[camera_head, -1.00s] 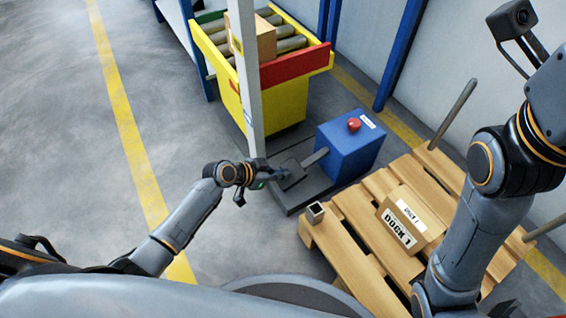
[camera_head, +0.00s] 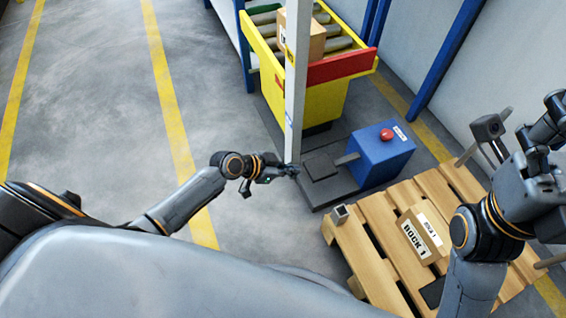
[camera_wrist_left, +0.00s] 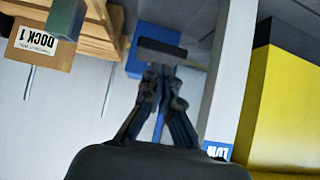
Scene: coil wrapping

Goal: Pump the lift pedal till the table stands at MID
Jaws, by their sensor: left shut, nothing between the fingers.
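The pedal (camera_head: 320,165) is a dark flat pad on a short bar, beside a blue box (camera_head: 382,165) with a red button, on a dark base plate. My left gripper (camera_head: 292,170) is shut and empty at the pad's left edge; I cannot tell whether it touches. In the left wrist view its fingers (camera_wrist_left: 163,75) point at the dark pad (camera_wrist_left: 165,52). The lift table (camera_head: 300,95) is yellow with rollers and a red end plate. A blue LOW label (camera_wrist_left: 217,151) sits on the post (camera_wrist_left: 228,80). My right gripper (camera_head: 550,118) is at the right edge, its fingers unclear.
A grey-white post (camera_head: 297,80) stands between my left gripper and the lift table. A carton (camera_head: 302,40) rests on the rollers. A wooden pallet (camera_head: 375,240) with a DOCK 1 carton (camera_head: 423,235) lies at the right. The floor at the left is clear.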

